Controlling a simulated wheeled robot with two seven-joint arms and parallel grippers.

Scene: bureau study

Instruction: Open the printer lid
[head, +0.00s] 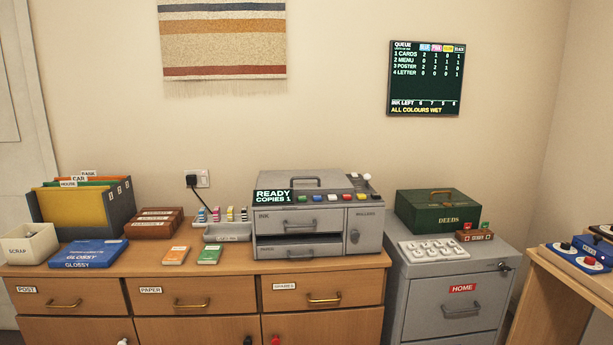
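The grey printer (332,220) stands on the wooden cabinet, right of its middle. A row of coloured buttons runs along the front edge below the lid, and a white-knobbed lever (367,177) stands at the right. The display (273,196) reads READY, COPIES 1. Below are an ink drawer (300,224), a dark slot, a paper drawer (300,251) and a rollers door (366,230). Neither of my grippers is in view.
Left of the printer are a rack of ink bottles (228,233), orange and green packs, a brown box (155,220), a blue glossy box (88,254) and a folder holder (118,215). Right are a green deeds box (438,210) and a white key tray (433,249) on a grey filing cabinet.

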